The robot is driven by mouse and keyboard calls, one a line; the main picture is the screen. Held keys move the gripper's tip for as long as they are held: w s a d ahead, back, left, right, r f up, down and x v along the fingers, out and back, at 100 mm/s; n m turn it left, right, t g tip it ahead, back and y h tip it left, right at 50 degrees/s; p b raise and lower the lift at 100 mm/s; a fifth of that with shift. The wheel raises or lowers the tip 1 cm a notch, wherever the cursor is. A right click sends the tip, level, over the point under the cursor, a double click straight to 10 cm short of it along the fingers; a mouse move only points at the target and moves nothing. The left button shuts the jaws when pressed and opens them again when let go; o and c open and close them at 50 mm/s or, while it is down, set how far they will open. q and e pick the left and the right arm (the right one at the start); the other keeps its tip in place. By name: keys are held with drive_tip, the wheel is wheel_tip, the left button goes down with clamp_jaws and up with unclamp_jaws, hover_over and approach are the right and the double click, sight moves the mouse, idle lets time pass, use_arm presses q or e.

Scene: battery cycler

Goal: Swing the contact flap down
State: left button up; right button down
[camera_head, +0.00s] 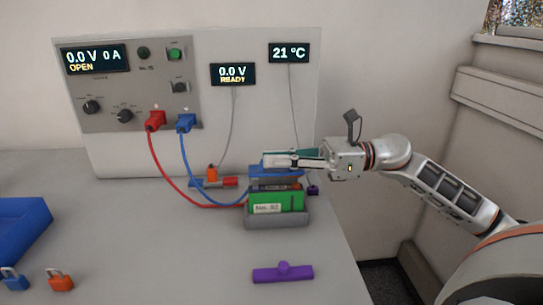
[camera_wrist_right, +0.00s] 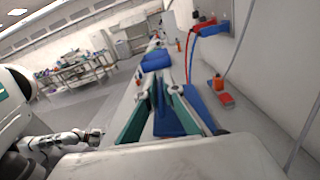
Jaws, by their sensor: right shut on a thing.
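A green battery block (camera_head: 276,203) with a label stands in a grey cradle (camera_head: 277,222) on the bench. Above it is the blue contact flap (camera_head: 262,170), roughly level and partly hidden by my right gripper. My right gripper (camera_head: 268,162) reaches in from the right over the battery. In the right wrist view its green-padded fingers (camera_wrist_right: 160,95) are closed on a blue part (camera_wrist_right: 166,122), which looks like the flap. My left gripper (camera_wrist_right: 97,133) shows only small in the right wrist view, away from the battery; its jaws are too small to read.
A panel with displays (camera_head: 95,60) stands behind. Red (camera_head: 168,172) and blue (camera_head: 196,172) cables run from it toward the battery. A purple handled piece (camera_head: 283,273) lies in front. A blue tray (camera_head: 20,228) and two padlocks (camera_head: 60,280) are at left.

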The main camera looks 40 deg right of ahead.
drive_tip(key=shift+s+a+f+n+b, duration=0.1)
drive_tip(key=shift+s+f+n+b, duration=0.15)
drive_tip(key=shift+f+n+b, duration=0.55)
drive_tip(key=shift+s+a, duration=0.1)
use_arm(q)
drive_tip(key=shift+w+d+r, duration=0.3)
drive_tip(key=shift+w+d, duration=0.1)
drive_tip(key=shift+w, duration=0.15)
drive_tip(key=shift+f, duration=0.1)
use_arm(e)
drive_tip(key=shift+s+f, duration=0.1)
drive_tip(key=c, duration=2.2)
unclamp_jaws()
drive_tip(key=v, duration=1.2)
use_arm(q)
drive_tip(key=shift+s, duration=0.1)
use_arm(e)
drive_tip(key=shift+s, duration=0.1)
